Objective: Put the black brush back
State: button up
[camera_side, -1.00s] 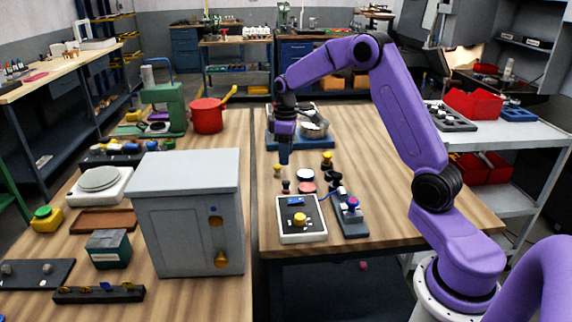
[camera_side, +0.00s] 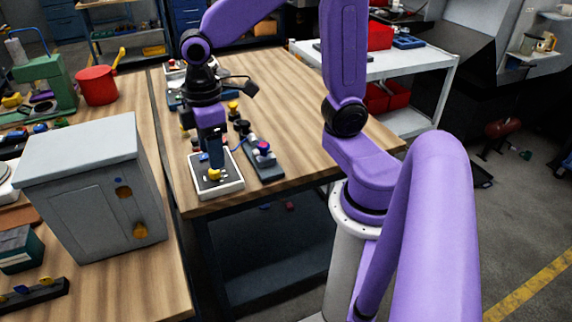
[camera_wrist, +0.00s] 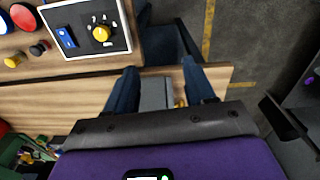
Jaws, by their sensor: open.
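I cannot pick out a black brush in either view. My gripper (camera_side: 215,168) points down over the control panel (camera_side: 231,187) near the front edge of the right-hand wooden table; I cannot tell its height in the side view. In the wrist view my gripper (camera_wrist: 161,85) has its two dark fingers wide apart, with nothing held between them. The panel (camera_wrist: 123,42) also shows there, off to the upper left, with a yellow knob (camera_wrist: 101,33) and a blue switch (camera_wrist: 66,37).
A grey device with a blue-and-red top (camera_side: 264,160) stands right of the panel. Small yellow and black knobs stand behind it. A grey cabinet (camera_side: 85,190) stands on the left table, beside a gap between tables. The right table's right side is clear.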

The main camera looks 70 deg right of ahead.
jog(key=s+d+f+n, duration=0.1)
jog(key=s+n, duration=0.1)
jog(key=s, duration=1.3)
jog(key=shift+s+d+f+n, duration=0.2)
jog(key=shift+n, duration=0.1)
